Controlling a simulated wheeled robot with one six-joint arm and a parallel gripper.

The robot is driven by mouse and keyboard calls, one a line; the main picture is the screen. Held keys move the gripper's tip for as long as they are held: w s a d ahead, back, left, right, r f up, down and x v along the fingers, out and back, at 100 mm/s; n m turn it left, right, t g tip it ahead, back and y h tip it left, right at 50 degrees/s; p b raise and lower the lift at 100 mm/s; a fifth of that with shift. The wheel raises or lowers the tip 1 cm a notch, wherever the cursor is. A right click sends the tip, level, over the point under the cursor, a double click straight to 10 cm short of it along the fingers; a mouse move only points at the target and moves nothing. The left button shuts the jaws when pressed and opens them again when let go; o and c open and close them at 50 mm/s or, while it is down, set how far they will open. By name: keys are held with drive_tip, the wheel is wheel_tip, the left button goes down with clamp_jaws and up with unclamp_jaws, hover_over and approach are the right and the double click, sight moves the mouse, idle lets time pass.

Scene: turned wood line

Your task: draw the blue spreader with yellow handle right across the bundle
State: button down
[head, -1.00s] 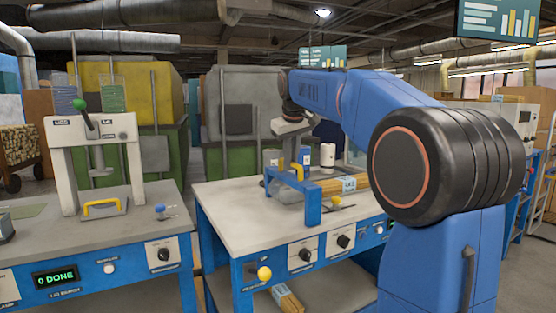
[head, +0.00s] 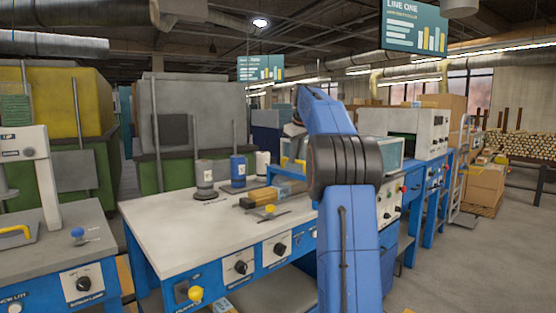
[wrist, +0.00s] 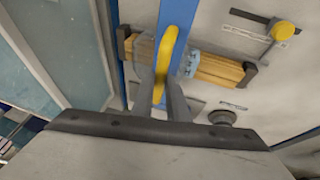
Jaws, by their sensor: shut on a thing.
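The blue spreader (wrist: 184,30) stands across the bundle, and its yellow handle (wrist: 167,52) is upright in the wrist view. My gripper (wrist: 161,82) is shut on this handle. The bundle (wrist: 222,70) is a row of pale wood sticks with a light blue label, lying between dark end blocks. In the wrist view the spreader crosses it between the left block and the label. In the head view the blue spreader (head: 284,178) is at the bundle's right part, and the bundle (head: 259,195) shows to its left. My arm hides part of the spreader and the gripper there.
A yellow-knobbed tool (head: 270,210) lies in front of the bundle. A grey canister (head: 204,180), a blue canister (head: 238,171) and a white canister (head: 262,163) stand behind. The left part of the worktable (head: 165,212) is clear.

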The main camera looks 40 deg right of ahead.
drive_tip(key=d, duration=1)
drive_tip(key=shift+w, duration=0.4)
drive_tip(key=shift+r, duration=0.15)
drive_tip(key=c, duration=1.7)
unclamp_jaws()
drive_tip(key=shift+d, duration=0.15)
drive_tip(key=shift+c, duration=0.2)
